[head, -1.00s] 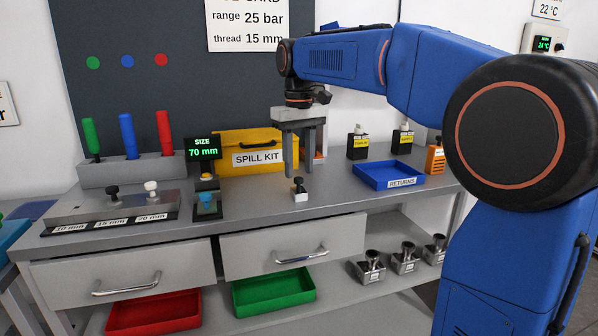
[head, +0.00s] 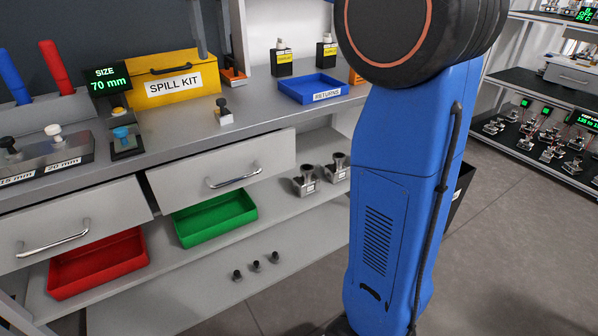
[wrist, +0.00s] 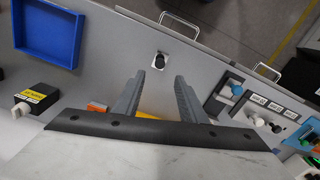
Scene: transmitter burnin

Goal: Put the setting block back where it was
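A small pale block with a black knob (head: 223,114) stands alone on the bench, apart from the rack; it also shows in the wrist view (wrist: 160,62). My gripper (wrist: 160,75) is open and empty, with its two fingers apart above the bench.
A yellow spill kit (head: 150,72) stands behind the block. A blue returns tray (head: 300,92) is to the right. Two drawers (head: 220,165) stick out below the bench, above red and green bins (head: 215,222). The bench around the block is clear.

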